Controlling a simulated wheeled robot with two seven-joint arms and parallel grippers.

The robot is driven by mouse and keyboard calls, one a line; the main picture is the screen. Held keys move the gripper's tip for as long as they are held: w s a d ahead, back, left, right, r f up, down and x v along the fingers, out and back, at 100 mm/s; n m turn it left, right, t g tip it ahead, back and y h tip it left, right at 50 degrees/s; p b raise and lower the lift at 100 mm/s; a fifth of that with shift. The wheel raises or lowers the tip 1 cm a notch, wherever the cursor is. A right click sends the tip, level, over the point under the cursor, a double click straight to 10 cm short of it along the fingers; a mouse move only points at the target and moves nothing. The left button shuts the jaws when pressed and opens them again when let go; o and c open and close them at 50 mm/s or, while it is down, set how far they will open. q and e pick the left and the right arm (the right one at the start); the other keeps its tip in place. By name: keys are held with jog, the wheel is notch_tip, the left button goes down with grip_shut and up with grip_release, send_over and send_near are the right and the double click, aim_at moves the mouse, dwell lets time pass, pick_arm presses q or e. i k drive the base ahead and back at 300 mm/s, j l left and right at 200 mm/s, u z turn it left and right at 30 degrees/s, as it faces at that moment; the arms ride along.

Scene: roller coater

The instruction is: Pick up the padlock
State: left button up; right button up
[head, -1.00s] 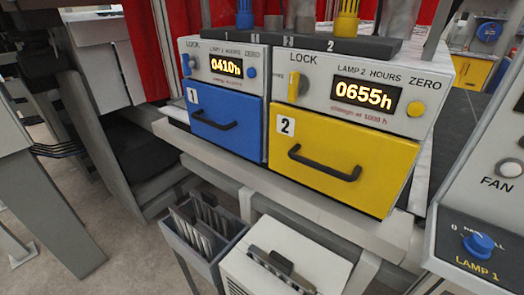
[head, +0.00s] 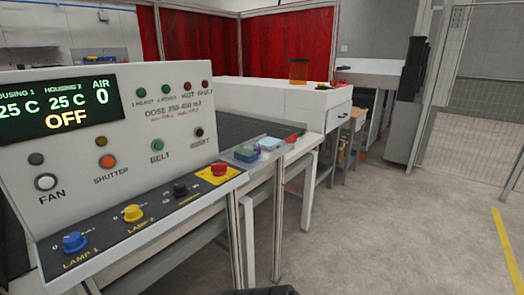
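I cannot make out a padlock for certain in the head view. A small red item (head: 291,138) lies at the right end of the bench beside the control panel, too small to identify. Another small red and dark item (head: 323,86) lies on the white cabinet further back, also too small to tell. Neither of my grippers shows; only a dark edge at the bottom of the picture is visible, and I cannot tell what it is.
A control panel (head: 120,145) with knobs and a red button (head: 219,169) fills the left. The floor (head: 400,220) at right is clear.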

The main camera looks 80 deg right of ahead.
aim_at(258, 149)
jog(key=k+z, duration=0.15)
jog(key=z, duration=2.45)
jog(key=i+l+u, duration=0.1)
jog(key=i+l, duration=0.25)
jog(key=l, duration=0.1)
